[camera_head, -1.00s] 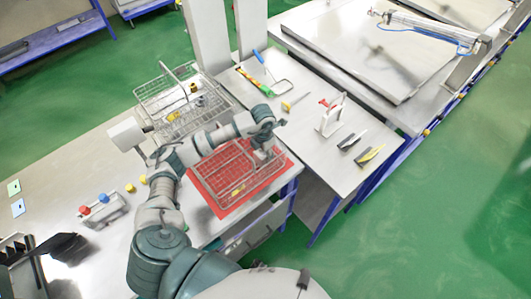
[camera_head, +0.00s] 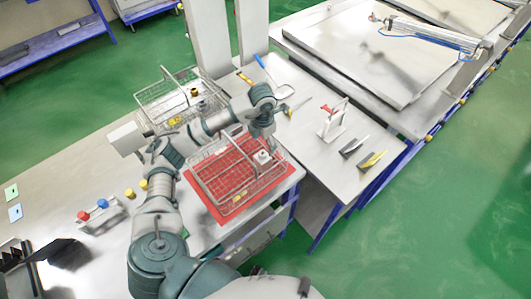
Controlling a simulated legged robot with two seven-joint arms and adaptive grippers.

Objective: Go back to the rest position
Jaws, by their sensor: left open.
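My left arm comes in from the lower left and bends over the near wire basket (camera_head: 215,190). My left gripper (camera_head: 264,136) is open. It hangs above the far right part of this basket, over a small white part (camera_head: 262,158) that lies inside. The gripper appears apart from that part, and nothing shows between its fingers. The basket sits on a red mat (camera_head: 222,217). My right gripper is out of view.
A second wire basket (camera_head: 150,105) with small yellow pieces stands behind my forearm. On the right table are a white stand with a red top (camera_head: 331,122), black and yellow wedges (camera_head: 371,160) and hand tools. Red and blue knobs sit on a block (camera_head: 100,216) at left.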

